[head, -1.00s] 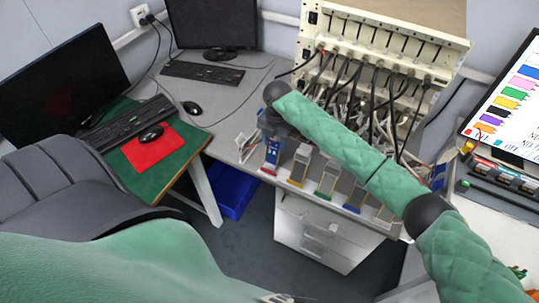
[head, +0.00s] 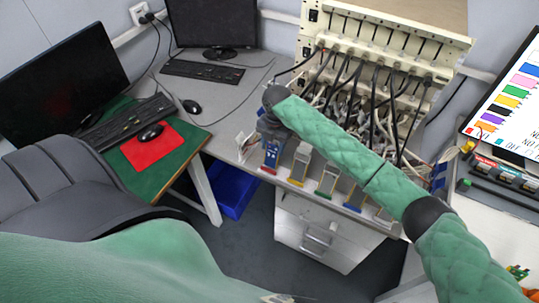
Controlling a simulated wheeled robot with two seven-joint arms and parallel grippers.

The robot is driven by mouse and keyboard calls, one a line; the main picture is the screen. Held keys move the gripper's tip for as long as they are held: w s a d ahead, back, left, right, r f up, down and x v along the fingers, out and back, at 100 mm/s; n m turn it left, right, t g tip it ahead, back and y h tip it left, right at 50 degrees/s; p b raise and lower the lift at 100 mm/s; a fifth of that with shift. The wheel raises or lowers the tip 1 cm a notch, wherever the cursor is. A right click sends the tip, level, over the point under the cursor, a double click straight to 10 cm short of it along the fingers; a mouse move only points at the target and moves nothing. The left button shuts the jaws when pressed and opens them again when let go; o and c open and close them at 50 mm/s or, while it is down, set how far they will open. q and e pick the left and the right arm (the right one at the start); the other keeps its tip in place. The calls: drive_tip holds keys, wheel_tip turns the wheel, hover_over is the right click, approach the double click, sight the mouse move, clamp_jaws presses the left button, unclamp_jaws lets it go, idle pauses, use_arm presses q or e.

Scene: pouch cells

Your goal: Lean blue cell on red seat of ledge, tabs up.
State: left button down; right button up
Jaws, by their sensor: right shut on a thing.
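The blue cell (head: 271,155) is at the left end of the row of seats along the ledge's front edge. It looks roughly upright, just above or on the red seat (head: 267,170); I cannot tell whether it touches. My right gripper (head: 270,138) comes down from above and is shut on the cell's upper part. The gripper hides the cell's top, so its tabs do not show. My left gripper is out of view.
More seats continue to the right, including a yellow one (head: 296,182) and a green one (head: 322,195), with grey pieces standing at them. A cabled rack (head: 385,45) stands behind. A white drawer unit (head: 325,238) is below.

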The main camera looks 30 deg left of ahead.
drive_tip(key=shift+s+f, duration=0.2)
drive_tip(key=shift+f, duration=0.5)
drive_tip(key=o, duration=1)
drive_tip(key=shift+r, duration=0.1)
drive_tip(key=shift+w+r+p, duration=0.25)
drive_tip(key=shift+r+p, duration=0.7)
drive_tip(key=shift+r, duration=0.9)
drive_tip(key=shift+w+r+p, duration=0.2)
drive_tip(key=shift+r+p, duration=0.7)
drive_tip(key=shift+r, duration=0.95)
drive_tip(key=shift+r+p, duration=1.1)
drive_tip(key=shift+r, duration=0.8)
